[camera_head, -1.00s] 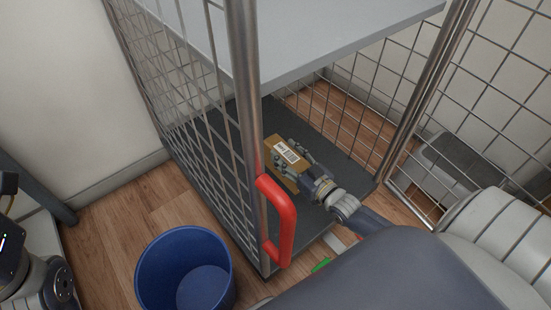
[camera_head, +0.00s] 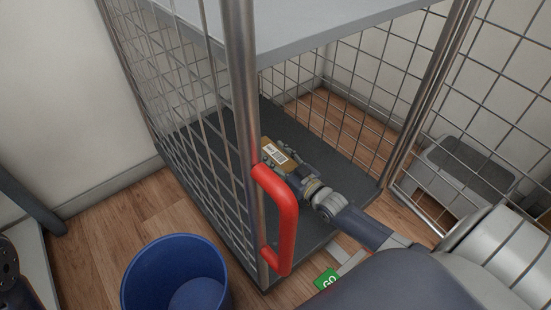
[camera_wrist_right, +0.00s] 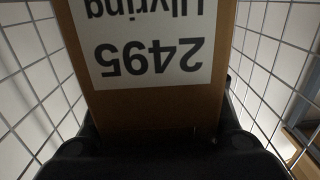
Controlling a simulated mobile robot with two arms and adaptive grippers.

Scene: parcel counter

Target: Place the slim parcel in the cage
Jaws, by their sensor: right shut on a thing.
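The slim parcel (camera_head: 273,151) is a brown cardboard box with a white label. It is inside the wire cage (camera_head: 319,244), low over the dark floor panel, behind the red handle. I cannot tell whether it touches the panel. My right gripper (camera_head: 281,160) reaches in through the open front and is shut on the parcel. In the right wrist view the parcel (camera_wrist_right: 150,100) fills the middle, its label reading 2495 upside down, with the dark gripper (camera_wrist_right: 160,145) below it. The wire walls stand on both sides. My left gripper is not in view.
A red handle (camera_head: 285,222) sits on the cage's front left post. A grey shelf (camera_head: 330,25) spans the cage above my arm. A blue bin (camera_head: 175,270) stands at lower left. A green sign (camera_head: 327,279) lies near the front edge. A grey step stool (camera_head: 467,165) stands at right.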

